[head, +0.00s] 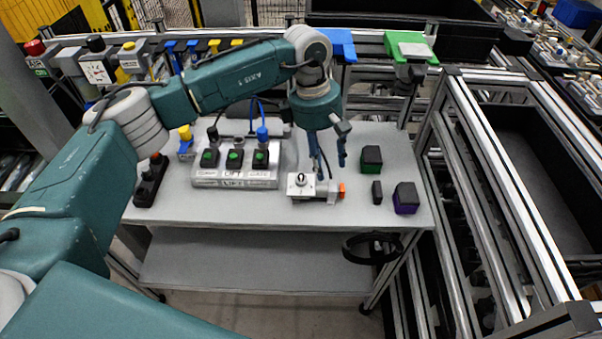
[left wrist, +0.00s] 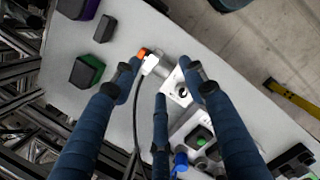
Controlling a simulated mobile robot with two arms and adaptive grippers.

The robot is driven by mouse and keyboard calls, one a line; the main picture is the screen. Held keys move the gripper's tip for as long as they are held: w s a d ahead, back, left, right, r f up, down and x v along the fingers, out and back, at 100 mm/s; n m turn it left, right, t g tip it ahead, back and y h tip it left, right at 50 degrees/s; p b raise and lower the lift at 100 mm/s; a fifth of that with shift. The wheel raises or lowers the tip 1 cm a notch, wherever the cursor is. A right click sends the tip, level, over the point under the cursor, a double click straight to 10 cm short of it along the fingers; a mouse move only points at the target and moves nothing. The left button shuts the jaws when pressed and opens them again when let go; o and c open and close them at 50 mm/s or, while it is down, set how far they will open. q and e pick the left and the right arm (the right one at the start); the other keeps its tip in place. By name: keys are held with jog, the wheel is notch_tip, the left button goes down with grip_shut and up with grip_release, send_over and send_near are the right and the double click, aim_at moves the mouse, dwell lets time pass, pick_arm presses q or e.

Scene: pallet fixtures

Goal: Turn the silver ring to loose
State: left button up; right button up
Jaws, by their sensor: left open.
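A small fixture with a white square plate (head: 300,183) and a dark round centre sits on the grey table, with a grey body and an orange end (head: 342,189) on its right. In the left wrist view the plate (left wrist: 179,88) lies between and just beyond my fingertips, and the orange end (left wrist: 142,53) is near the left finger. The silver ring is too small to pick out surely on the plate. My left gripper (head: 330,163) is open and empty, pointing down above the fixture; its blue fingers also show in the left wrist view (left wrist: 160,84). My right gripper is not in view.
A control box (head: 236,178) with several green-marked switches stands left of the fixture. A green-sided block (head: 371,160), a small black block (head: 376,192) and a purple-sided block (head: 406,197) stand to the right. A black hoop (head: 372,249) shows below the table's front edge.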

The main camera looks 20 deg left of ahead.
pick_arm(q)
jog(key=r+y, duration=0.2)
send_over(301, 175)
notch_tip(301, 175, down, 10)
jog(key=p, duration=0.4)
jog(key=shift+r, duration=0.1)
jog(key=shift+f+p, duration=0.3)
jog(key=shift+f, duration=0.3)
grip_shut()
